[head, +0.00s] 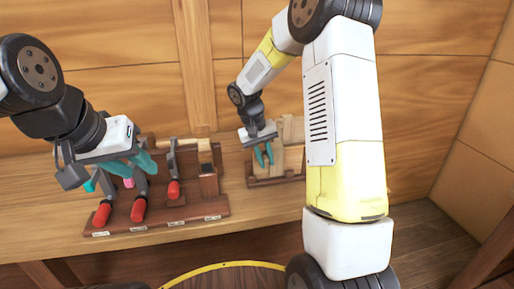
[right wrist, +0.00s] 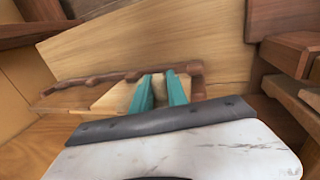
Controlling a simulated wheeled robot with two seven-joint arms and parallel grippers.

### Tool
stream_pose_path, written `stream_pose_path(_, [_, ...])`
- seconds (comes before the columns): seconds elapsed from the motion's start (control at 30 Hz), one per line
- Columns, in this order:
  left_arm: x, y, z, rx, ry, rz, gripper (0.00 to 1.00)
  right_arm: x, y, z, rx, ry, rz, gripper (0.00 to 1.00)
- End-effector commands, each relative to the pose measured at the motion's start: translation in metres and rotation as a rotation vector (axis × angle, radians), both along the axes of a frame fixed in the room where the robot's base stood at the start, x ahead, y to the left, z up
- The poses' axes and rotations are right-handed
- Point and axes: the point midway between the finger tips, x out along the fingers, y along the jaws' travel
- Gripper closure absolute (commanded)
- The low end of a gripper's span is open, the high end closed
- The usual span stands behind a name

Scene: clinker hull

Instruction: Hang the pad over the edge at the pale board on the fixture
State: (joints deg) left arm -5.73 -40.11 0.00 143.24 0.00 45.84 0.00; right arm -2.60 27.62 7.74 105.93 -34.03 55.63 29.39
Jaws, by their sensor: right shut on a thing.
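The fixture (head: 272,182) has a dark brown base on the bench, right of the clamp rack, with pale boards (head: 294,130) standing on it. My right gripper (head: 264,158) is at the fixture, pointing down in front of the pale boards. In the right wrist view its teal fingers are shut on a small tan-grey piece, which looks like the pad (right wrist: 158,88). A pale board (right wrist: 113,98) lies close beside the fingers; I cannot tell whether the pad touches it. My left gripper (head: 118,172) is above the rack, its fingers partly overlapping; a pink item shows near them.
A dark brown rack (head: 160,226) with several red-handled clamps (head: 139,209) and small labels stands on the bench left of the fixture. A wooden wall (head: 120,95) rises behind. My right arm hides the bench right of the fixture.

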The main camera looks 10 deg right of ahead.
Motion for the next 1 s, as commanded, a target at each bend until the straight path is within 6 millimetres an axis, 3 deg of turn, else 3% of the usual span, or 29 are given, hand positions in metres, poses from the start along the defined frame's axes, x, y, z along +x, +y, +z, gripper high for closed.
stream_pose_path(0.93, [0.0, 0.0, 0.0, 0.0, 0.0, 0.0, 0.64, -0.0001, 0.0002, -0.0115, 0.0, 0.0, 0.001, 1.0])
stream_pose_path(0.97, [0.0, 0.0, 0.0, 0.0, 0.0, 0.0, 0.64, 0.0, 0.0001, -0.0111, 0.001, 0.0, 0.0, 0.75])
stream_pose_path(1.0, [0.0, 0.0, 0.0, 0.0, 0.0, 0.0, 0.64, -0.0001, 0.0001, -0.0111, 0.001, 0.0, 0.0, 0.68])
